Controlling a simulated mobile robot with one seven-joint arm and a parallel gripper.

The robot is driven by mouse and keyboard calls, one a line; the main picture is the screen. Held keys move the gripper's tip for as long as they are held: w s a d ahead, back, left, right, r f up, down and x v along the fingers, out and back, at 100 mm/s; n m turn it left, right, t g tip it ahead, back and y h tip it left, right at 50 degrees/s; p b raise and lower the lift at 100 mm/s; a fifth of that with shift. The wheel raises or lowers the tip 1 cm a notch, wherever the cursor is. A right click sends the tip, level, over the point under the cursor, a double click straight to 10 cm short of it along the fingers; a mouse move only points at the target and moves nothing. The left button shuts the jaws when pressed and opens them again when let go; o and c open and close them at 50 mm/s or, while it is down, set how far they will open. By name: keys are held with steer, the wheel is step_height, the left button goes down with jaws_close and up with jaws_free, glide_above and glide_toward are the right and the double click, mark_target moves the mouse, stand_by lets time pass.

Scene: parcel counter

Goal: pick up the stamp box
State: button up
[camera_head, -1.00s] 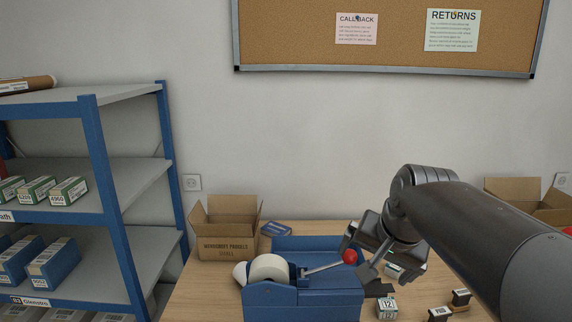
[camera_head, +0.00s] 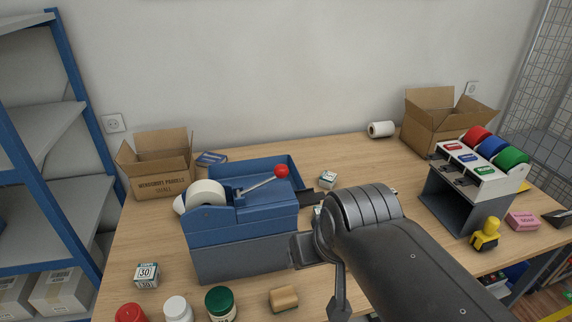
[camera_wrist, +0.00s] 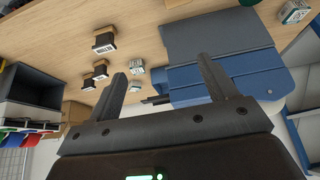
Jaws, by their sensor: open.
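I cannot tell for sure which item is the stamp box. Small white number-marked boxes are candidates: one marked 30 (camera_head: 147,275) at the table's front left, and one (camera_head: 328,180) behind my arm.
A blue tape dispenser (camera_head: 240,235) with a red-knobbed lever stands left of my arm. A stand with coloured rolls (camera_head: 470,175) and a yellow-handled stamp (camera_head: 485,234) are at right. Dark-topped blocks (camera_wrist: 103,42) stand near the boxes. Cartons (camera_head: 160,165) are at the back.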

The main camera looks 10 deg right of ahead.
steer(key=shift+c, duration=0.8)
step_height(320, 180, up, 6)
steer(key=w+d, duration=0.4)
steer(key=w, duration=0.5)
steer(key=w+d+g, duration=0.1)
steer(key=w+d, duration=0.3)
steer(key=w, duration=0.5)
steer(key=w+d, duration=0.5)
steer(key=w, duration=0.4)
steer(key=shift+m, duration=0.4)
step_height(320, 180, down, 20)
steer(key=shift+r, duration=0.1)
steer(key=shift+f, duration=0.55)
steer(key=x, duration=0.5)
steer(key=shift+f, duration=0.4)
